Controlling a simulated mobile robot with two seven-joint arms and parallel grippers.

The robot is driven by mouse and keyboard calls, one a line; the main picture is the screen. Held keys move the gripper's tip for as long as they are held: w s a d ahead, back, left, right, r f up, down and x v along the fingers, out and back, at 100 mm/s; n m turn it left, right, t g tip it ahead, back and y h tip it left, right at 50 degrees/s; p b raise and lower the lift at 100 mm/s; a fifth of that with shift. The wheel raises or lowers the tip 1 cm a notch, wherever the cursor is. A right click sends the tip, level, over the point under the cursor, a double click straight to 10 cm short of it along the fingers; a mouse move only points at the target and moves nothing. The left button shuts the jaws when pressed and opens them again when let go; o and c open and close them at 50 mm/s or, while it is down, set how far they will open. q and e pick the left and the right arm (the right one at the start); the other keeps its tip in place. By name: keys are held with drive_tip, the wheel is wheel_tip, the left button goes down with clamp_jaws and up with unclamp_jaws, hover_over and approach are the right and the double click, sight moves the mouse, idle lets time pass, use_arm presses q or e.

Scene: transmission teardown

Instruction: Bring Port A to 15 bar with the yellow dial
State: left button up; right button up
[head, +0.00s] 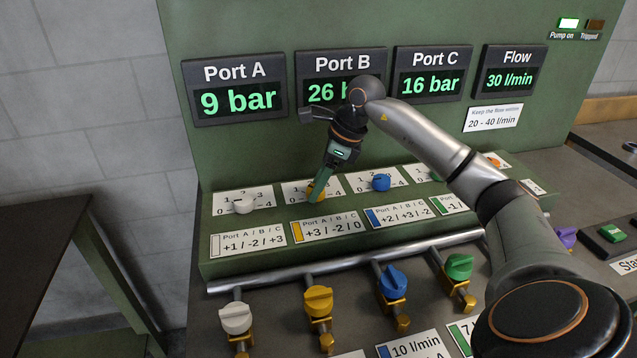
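The Port A display (238,98) reads 9 bar. The yellow dial (312,193) is on the sloped panel, second from the left, mostly covered by my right gripper (318,192). The fingers reach down onto the dial and look in contact with it; whether they are closed on it cannot be made out. The dial's pointer position is hidden. The yellow-marked label (325,227) below it reads Port A / B / C, +3 / -2 / 0. My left gripper is not in view.
The Port B display (318,92) shows 26, partly covered by my arm. Port C display (429,84) reads 16 bar; Flow display (509,80) reads 30 l/min. A white dial (243,205) and a blue dial (381,183) flank the yellow one. Coloured valve knobs (318,300) stand in front.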

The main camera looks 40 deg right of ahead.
clamp_jaws()
